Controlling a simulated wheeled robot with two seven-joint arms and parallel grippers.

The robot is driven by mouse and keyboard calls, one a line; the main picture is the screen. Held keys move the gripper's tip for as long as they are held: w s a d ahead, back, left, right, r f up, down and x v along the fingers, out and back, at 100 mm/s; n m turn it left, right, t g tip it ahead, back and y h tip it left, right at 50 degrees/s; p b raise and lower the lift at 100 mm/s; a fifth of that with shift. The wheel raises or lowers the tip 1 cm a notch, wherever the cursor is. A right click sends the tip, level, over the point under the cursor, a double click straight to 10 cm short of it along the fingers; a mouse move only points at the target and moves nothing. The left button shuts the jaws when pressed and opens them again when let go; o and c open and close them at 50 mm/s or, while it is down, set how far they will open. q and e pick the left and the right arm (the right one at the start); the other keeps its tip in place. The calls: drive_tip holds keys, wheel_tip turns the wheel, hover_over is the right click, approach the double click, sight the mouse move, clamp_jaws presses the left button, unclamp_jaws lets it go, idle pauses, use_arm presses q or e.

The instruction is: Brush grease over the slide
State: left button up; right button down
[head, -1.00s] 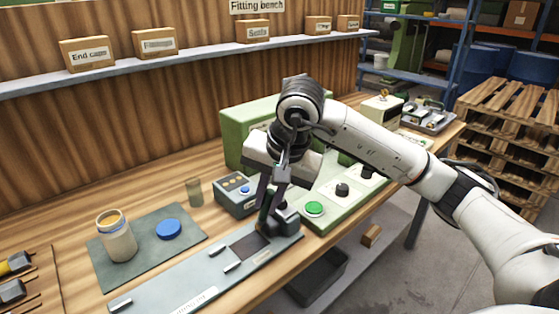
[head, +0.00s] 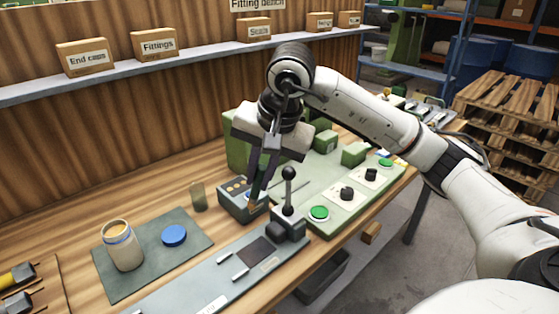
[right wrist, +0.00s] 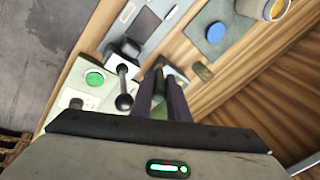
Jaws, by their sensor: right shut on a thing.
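The long grey slide plate (head: 190,287) lies along the bench, with a dark rectangular patch (head: 256,251) and a black block (head: 289,230) with an upright knobbed lever (head: 288,173) at its right end. An open jar (head: 122,246) with yellowish contents stands on a dark mat (head: 140,285) beside a blue lid (head: 174,236). My right gripper (head: 258,190) points down just left of the lever, over the small control box (head: 238,205). In the right wrist view its fingers (right wrist: 163,80) are shut on a greenish-dark thing, mostly hidden; I cannot tell whether it is a brush.
A green panel with a green button (head: 319,213) and black knobs is right of the lever. Dark-headed tools (head: 20,283) lie at the left edge. Labelled boxes (head: 85,58) stand on the shelf above.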

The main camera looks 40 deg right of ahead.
drive_tip(key=shift+r+p, duration=0.6)
drive_tip(key=shift+r, duration=0.7)
